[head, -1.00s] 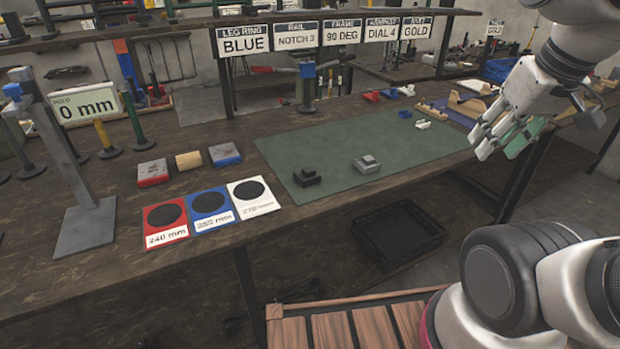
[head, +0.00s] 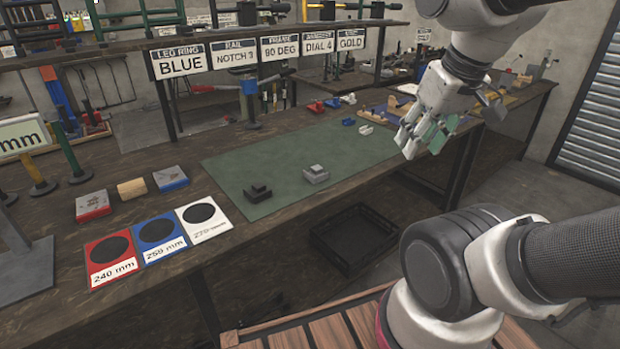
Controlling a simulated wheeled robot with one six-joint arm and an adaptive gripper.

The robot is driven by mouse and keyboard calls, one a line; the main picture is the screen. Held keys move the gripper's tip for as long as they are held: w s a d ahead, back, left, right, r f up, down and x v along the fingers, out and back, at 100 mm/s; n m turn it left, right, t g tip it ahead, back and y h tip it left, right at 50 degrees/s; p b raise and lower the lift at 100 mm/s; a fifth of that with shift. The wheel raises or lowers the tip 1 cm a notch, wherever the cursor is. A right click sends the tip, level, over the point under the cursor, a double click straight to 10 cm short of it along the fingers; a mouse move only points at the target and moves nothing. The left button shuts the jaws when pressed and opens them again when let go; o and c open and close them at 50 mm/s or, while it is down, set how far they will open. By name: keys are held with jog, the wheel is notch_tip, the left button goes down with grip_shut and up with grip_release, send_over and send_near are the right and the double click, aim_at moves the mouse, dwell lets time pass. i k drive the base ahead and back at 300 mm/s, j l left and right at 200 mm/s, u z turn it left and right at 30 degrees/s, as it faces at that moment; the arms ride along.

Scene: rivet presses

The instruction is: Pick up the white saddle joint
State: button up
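Two small white pieces lie toward the far right end of the green mat. One white piece (head: 366,129) is near the mat's far right edge, beside a small blue piece (head: 348,121). Another white piece (head: 348,98) lies farther back, in a row with a red and a blue piece. They are too small to tell which is the saddle joint. My gripper (head: 424,142) hangs to the right of the white pieces, apart from them. Its fingers, with green pads, look spread, and nothing shows between them.
The green mat (head: 262,165) also bears a black block (head: 257,193) and a grey block (head: 316,174). Red, blue and white marked pads (head: 203,215) lie at the left. A black crate (head: 355,240) sits below the bench. A shelf with signs (head: 235,55) spans above the bench.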

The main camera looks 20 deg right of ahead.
aim_at(363, 130)
jog(key=i+l+u, duration=0.4)
jog(key=l, duration=0.8)
jog(key=i+l+u, duration=0.1)
jog(key=l+u, duration=0.25)
jog(key=l, duration=0.9)
jog(key=l+u, duration=0.4)
jog(key=l, duration=0.9)
